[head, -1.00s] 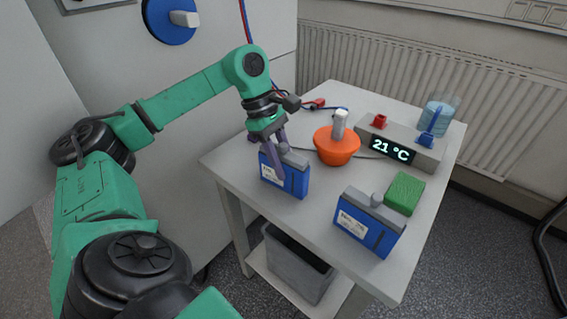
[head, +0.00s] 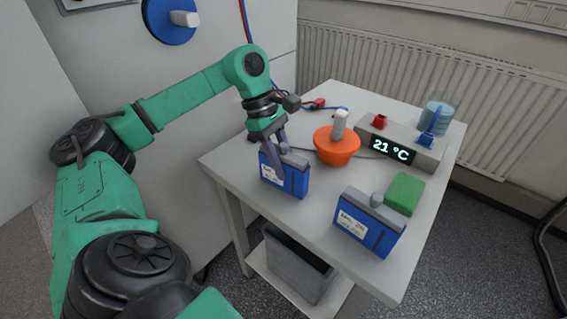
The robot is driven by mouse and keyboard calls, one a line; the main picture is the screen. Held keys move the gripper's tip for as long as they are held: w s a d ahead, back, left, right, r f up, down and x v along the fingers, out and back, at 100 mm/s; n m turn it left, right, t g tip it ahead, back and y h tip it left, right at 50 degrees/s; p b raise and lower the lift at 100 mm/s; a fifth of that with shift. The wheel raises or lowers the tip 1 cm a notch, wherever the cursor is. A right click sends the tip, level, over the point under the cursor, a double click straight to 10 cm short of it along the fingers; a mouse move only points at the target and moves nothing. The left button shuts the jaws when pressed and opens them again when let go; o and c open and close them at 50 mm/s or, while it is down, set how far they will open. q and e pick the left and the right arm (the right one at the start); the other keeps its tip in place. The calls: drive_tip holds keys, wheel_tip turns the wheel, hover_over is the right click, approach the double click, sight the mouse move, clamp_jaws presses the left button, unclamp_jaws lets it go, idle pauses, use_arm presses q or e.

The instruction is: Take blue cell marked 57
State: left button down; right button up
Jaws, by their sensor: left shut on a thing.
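Two blue cells with grey tops and white labels stand on the white table (head: 305,215). One blue cell (head: 296,182) is at the left edge side of the table; the other blue cell (head: 385,240) is at the front right. The label writing is too small to read, so I cannot tell which is 57. My left gripper (head: 276,164) points down at the left cell and is shut on its grey top knob. The cell looks upright and at table level. My right gripper is not in view.
An orange bowl-like object (head: 336,150) with a white-topped piece stands behind the held cell. A grey unit reading 21 °C (head: 392,151), a green block (head: 404,192) and a beaker of blue liquid (head: 438,116) are to the right. A grey bin (head: 298,268) sits below.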

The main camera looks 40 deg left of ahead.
use_arm(q)
drive_tip(key=shift+r, duration=0.1)
idle(0.4)
wheel_tip(320, 180, up, 12)
drive_tip(key=p, duration=0.4)
drive_tip(key=shift+w+r, duration=0.1)
drive_tip(key=shift+r, duration=0.1)
wheel_tip(320, 180, up, 8)
drive_tip(key=p, duration=0.6)
drive_tip(key=shift+f, duration=0.15)
